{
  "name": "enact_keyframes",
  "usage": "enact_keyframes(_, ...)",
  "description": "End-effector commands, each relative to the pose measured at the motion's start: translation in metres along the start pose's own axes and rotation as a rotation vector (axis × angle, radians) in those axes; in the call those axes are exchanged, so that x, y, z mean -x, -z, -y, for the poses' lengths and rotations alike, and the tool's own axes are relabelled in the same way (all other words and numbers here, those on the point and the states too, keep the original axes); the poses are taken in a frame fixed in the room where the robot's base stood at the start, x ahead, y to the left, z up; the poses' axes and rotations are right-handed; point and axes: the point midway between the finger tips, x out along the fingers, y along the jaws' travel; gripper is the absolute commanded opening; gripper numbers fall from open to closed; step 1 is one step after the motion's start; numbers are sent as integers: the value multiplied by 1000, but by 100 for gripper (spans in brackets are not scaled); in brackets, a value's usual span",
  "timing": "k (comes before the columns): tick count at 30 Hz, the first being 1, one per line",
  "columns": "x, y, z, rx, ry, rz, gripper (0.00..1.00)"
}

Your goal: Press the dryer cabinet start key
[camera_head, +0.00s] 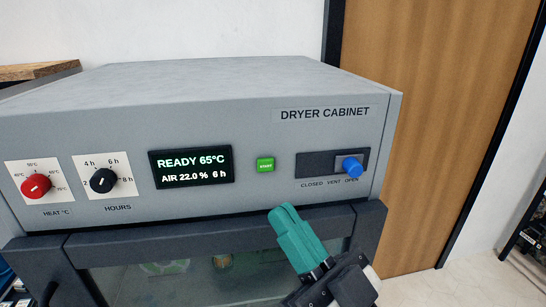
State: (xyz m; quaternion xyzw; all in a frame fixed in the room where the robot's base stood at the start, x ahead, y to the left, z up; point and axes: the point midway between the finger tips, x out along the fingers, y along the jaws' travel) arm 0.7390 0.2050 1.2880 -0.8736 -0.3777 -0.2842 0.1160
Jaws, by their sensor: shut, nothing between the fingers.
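The grey dryer cabinet (258,205) fills the middle of the head view. The display is lit and reads READY 65°C, AIR 22.0 %, 6 h. My gripper (283,210) has teal fingers, shut and empty. Its tips show just below and slightly right of the start key, apart from it in the picture. The key is not covered.
A red heat knob (36,186) and a black hours knob (103,181) sit left of the display. A blue vent slider (352,167) stands right of the key, at OPEN. A dark-framed glass door (115,285) is below. A wooden door (430,120) stands at right.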

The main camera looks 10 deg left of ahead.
Motion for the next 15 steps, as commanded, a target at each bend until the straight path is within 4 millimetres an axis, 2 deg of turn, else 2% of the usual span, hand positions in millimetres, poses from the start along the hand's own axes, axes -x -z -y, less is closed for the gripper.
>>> enact_keyframes(8,-1,-2,-1,0,0,1,0)
enact_keyframes(15,-17,-11,-12,2,0,1,0)
